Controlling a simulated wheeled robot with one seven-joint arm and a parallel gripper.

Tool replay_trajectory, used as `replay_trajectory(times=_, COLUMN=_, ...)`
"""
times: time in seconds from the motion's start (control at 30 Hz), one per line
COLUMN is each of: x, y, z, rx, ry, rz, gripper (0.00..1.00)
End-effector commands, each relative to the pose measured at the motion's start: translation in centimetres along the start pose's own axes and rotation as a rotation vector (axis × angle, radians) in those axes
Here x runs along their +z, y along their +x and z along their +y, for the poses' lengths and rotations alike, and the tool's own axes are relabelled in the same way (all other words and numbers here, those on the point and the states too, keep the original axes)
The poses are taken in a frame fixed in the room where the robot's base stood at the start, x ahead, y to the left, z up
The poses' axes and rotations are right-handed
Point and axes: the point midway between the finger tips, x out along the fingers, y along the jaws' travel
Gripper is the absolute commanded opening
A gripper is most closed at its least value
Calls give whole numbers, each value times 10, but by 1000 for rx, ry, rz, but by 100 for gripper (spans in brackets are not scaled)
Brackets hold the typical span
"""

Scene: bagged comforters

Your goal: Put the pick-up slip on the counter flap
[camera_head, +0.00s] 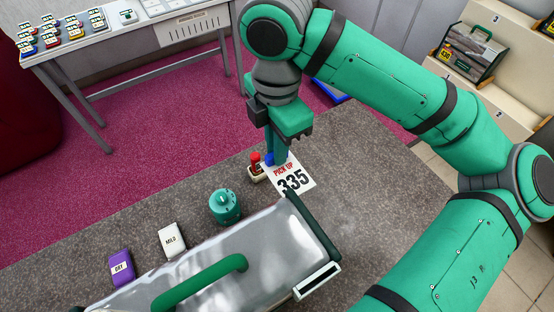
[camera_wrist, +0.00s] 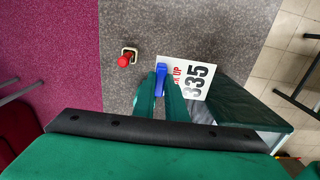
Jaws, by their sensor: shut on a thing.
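The pick-up slip (camera_head: 293,180) is a white card printed "PICK UP 335" with a blue clip at its edge. My gripper (camera_head: 277,158) is shut on the blue clip, and the card sticks out from the fingers. In the wrist view the blue clip sits between the two green fingertips (camera_wrist: 160,86), and the slip (camera_wrist: 196,76) extends to the right. The slip is over the grey speckled counter surface (camera_head: 365,165). I cannot tell whether it touches the surface or which part of it is the flap.
A red-handled stamp (camera_head: 256,168) stands close left of the slip. A teal round canister (camera_head: 224,206), a white "MILD" box (camera_head: 172,240) and a purple "OXY" box (camera_head: 121,268) stand farther left. A clear bag with a green handle (camera_head: 205,280) lies in front. Grey surface right of the slip is clear.

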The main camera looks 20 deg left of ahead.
Motion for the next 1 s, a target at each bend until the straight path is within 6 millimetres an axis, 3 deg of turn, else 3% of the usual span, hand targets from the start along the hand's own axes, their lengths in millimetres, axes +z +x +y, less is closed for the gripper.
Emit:
replay_trajectory(times=0.2, x=0, y=-38, z=1, rx=2, ry=1, rz=-1, gripper=0)
replay_trajectory(times=0.5, x=0, y=-78, z=0, rx=0, ry=0, rz=-2, gripper=0)
replay_trajectory(times=0.7, x=-1, y=-92, z=1, rx=0, ry=-2, rz=0, gripper=0)
replay_trajectory(times=1.0, x=3, y=-97, z=-3, rx=0, ry=-3, rz=0, gripper=0)
